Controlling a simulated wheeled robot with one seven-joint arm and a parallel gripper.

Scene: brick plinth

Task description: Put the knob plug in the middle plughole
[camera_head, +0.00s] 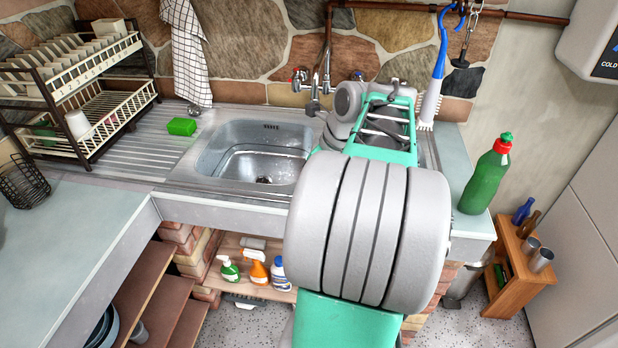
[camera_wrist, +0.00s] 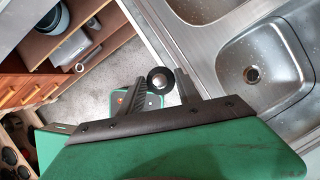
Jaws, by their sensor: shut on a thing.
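My gripper (camera_wrist: 159,88) is shut on the knob plug (camera_wrist: 160,80), a round black disc with a pale knob in its middle. In the wrist view the plug shows against the floor and the counter's front edge, with the sink to its right. A steel basin with a dark plughole (camera_wrist: 251,74) is at the right of that view, and part of another basin (camera_wrist: 205,8) is at the top. In the head view one basin (camera_head: 255,140) with its plughole (camera_head: 263,180) shows left of my arm. My arm hides the sink's right part, and I cannot make out my gripper there.
A tap (camera_head: 314,100) stands behind the sink. A green sponge (camera_head: 182,126) lies on the drainer beside a dish rack (camera_head: 80,90). A green bottle (camera_head: 486,178) stands at the counter's right end. A brush (camera_head: 431,100) and a chain (camera_head: 468,35) hang behind my arm.

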